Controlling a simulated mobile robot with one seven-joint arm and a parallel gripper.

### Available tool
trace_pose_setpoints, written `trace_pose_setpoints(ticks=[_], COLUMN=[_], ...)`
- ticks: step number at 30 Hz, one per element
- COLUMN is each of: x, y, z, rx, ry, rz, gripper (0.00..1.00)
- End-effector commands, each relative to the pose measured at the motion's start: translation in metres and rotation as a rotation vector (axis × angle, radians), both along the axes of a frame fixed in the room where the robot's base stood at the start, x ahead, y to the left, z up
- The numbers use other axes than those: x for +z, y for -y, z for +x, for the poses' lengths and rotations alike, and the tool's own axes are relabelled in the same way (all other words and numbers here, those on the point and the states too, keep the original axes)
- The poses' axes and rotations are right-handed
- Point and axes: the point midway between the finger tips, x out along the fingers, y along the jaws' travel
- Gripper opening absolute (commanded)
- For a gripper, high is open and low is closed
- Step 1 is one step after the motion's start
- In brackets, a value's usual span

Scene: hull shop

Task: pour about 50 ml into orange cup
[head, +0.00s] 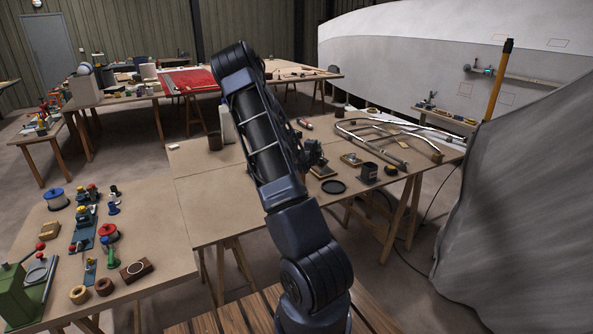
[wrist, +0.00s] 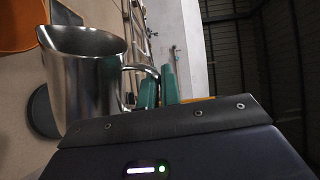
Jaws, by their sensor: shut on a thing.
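My gripper (wrist: 160,88) has teal fingers shut on the handle of a shiny metal pitcher (wrist: 88,88). The wrist view is turned sideways, with the table at left and the ceiling at right. Against that room, the pitcher is tipped far over, its spout toward the orange cup (wrist: 18,22). Only part of the cup shows, at the top left corner, close to the spout. I cannot see any liquid or the level inside the cup. In the head view my arm hides the cup and the pitcher.
A white bottle (head: 227,124) stands left of the arm. The left table (head: 150,225) holds tools and spools. A grey draped shape (head: 520,190) rises at right.

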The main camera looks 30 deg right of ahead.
Motion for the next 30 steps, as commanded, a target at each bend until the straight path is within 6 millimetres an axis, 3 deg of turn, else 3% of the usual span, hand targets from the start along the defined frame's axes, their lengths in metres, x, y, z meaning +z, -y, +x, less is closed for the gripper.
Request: trace_pose_setpoints(ticks=[9,30], x=[0.0019,0.0023], y=[0.0077,0.0077], z=[-0.0106,-0.0109], rx=[-0.001,0.000], ry=[0.118,0.128], rz=[0.085,0.091], gripper=[0.00,0.00])
